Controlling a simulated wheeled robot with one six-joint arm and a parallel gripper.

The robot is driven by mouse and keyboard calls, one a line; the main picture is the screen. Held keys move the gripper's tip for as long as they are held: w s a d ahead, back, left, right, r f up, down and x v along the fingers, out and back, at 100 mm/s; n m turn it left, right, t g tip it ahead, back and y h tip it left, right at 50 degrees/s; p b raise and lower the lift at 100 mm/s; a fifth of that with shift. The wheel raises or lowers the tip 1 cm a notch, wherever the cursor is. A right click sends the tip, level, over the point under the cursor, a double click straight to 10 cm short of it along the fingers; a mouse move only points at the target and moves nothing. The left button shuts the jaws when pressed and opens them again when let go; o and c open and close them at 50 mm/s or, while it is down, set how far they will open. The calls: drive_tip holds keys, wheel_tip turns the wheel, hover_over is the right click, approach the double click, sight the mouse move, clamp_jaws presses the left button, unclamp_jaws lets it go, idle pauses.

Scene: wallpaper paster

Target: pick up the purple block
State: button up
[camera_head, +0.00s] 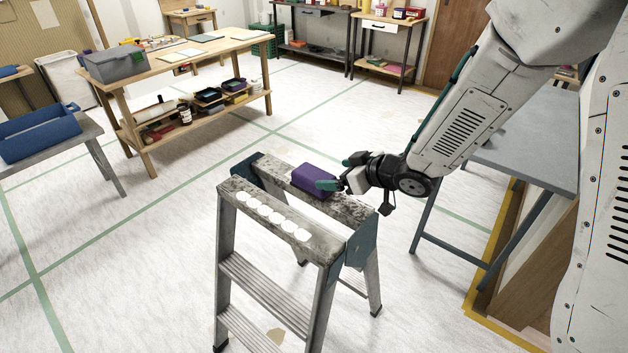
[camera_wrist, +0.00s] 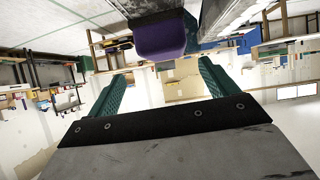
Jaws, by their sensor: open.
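The purple block (camera_head: 312,179) lies on the far top rail of a grey, paint-worn stepladder (camera_head: 262,207). My gripper (camera_head: 338,173) is at the block's right end, with its green fingers apart. One finger overlaps the block's right end in the head view; I cannot tell whether it touches. In the wrist view, the purple block (camera_wrist: 160,38) is at the top centre, ahead of the open fingers of my gripper (camera_wrist: 162,70). The gap between the fingers looks empty.
White round discs (camera_head: 272,216) lie in a row on the ladder's near rail. A grey-topped table (camera_head: 525,150) stands at the right, near my arm. A wooden workbench (camera_head: 190,52) and a blue tray (camera_head: 40,135) are at the left. Open floor surrounds the ladder.

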sight(317, 175)
drive_tip(key=shift+y, duration=0.3)
drive_tip(key=x, duration=0.8)
drive_tip(key=shift+s+a+f, duration=0.1)
drive_tip(key=shift+a+f, duration=0.05)
drive_tip(key=shift+a, duration=0.15)
drive_tip(key=c, duration=1.1)
